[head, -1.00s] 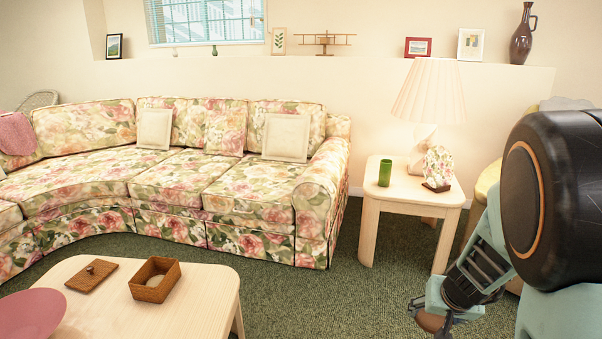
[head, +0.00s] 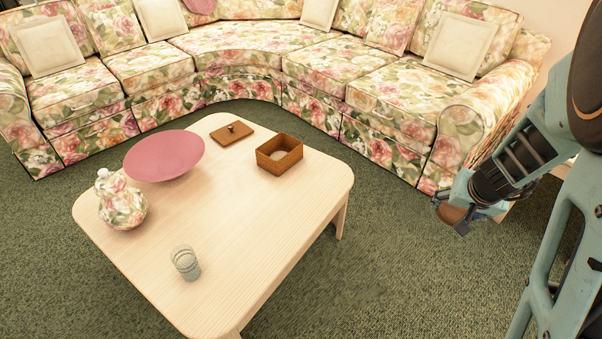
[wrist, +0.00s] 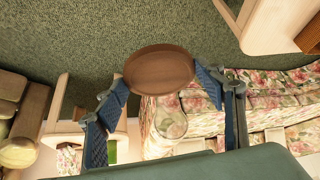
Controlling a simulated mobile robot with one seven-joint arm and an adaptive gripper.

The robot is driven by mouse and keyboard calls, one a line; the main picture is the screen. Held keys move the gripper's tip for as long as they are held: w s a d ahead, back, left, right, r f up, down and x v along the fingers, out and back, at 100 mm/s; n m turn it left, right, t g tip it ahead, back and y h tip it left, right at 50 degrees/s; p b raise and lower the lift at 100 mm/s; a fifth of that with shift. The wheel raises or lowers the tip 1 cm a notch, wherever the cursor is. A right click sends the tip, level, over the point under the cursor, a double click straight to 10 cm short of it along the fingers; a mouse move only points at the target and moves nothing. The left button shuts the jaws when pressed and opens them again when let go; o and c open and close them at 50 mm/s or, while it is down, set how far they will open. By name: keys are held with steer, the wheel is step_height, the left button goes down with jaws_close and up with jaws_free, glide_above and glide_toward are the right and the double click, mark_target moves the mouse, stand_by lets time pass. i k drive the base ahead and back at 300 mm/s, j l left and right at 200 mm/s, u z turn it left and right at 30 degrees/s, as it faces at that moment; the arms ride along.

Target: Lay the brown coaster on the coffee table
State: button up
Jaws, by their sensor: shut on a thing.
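The brown coaster (wrist: 158,69) is a round, dark brown disc. My gripper (wrist: 160,82) is shut on it, with a blue-padded finger at each side in the wrist view. In the head view, the coaster (head: 451,214) shows small and partly hidden at the tip of my gripper (head: 450,210), at the right. The pale wooden coffee table (head: 235,240) stands left of my gripper, with carpet between them. The coaster is off the table, held over the floor beside the sofa's end.
On the table are a pink bowl (head: 165,157), a floral vase (head: 123,205), a glass (head: 185,263), a wicker box (head: 280,155) and its lid (head: 232,133). The table's near middle and right are bare. A floral sofa (head: 245,50) curves behind it.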

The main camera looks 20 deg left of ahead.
mark_target(281, 212)
steer(key=i+j+u, duration=0.1)
steer(key=i+u, duration=0.15)
steer(key=u, duration=0.2)
steer(key=i+u, duration=0.25)
steer(key=u, duration=0.2)
steer(key=i+j+z, duration=0.2)
steer(key=i+z, duration=0.15)
steer(key=z, duration=5.7)
